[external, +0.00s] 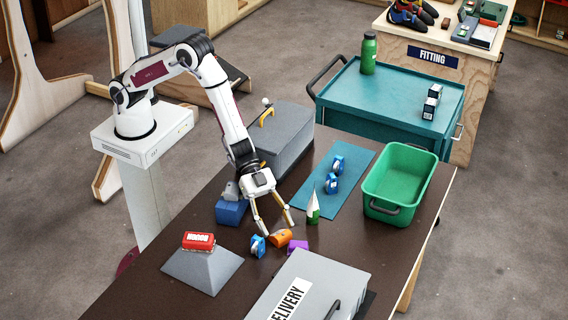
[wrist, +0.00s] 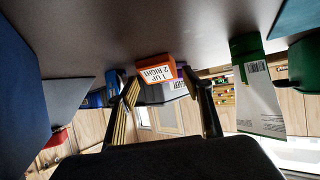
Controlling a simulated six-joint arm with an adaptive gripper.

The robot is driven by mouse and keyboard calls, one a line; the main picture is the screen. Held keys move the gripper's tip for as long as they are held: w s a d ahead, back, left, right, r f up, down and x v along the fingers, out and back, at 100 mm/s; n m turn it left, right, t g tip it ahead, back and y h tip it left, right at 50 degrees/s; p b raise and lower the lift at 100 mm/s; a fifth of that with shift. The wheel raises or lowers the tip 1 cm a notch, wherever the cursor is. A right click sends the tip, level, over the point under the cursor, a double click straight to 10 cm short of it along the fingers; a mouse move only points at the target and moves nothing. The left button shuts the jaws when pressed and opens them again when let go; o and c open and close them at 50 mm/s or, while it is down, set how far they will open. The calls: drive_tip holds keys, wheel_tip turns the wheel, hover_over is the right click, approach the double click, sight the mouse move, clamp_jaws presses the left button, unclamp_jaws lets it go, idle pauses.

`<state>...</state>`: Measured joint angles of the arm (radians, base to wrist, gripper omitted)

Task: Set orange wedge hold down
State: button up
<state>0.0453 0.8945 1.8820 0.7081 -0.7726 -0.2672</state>
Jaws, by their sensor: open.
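The orange wedge hold (external: 281,238) rests on the dark brown table just below my gripper (external: 276,229) in the external view. In the wrist view the orange wedge hold (wrist: 155,67) shows a white label reading "1 UP 2 RIGHT" and appears between the fingertips of my gripper (wrist: 160,82). My fingers are spread apart, with a gap to the hold visible in the wrist view. Whether either finger touches it is hard to tell. The wrist picture is upside down, with the tabletop at the top.
A blue-and-white roll (external: 258,246) and a purple block (external: 298,246) sit close beside the hold. A green-and-white pointed pack (external: 313,208) stands behind it. The grey DELIVERY case (external: 318,280) is in front. A green bin (external: 400,172) stands right.

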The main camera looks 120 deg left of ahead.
sight(280, 232)
drive_tip(key=shift+x, duration=1.7)
drive_tip(key=c, duration=1.1)
drive_tip(key=shift+r, duration=0.15)
drive_tip(key=shift+r, duration=4.85)
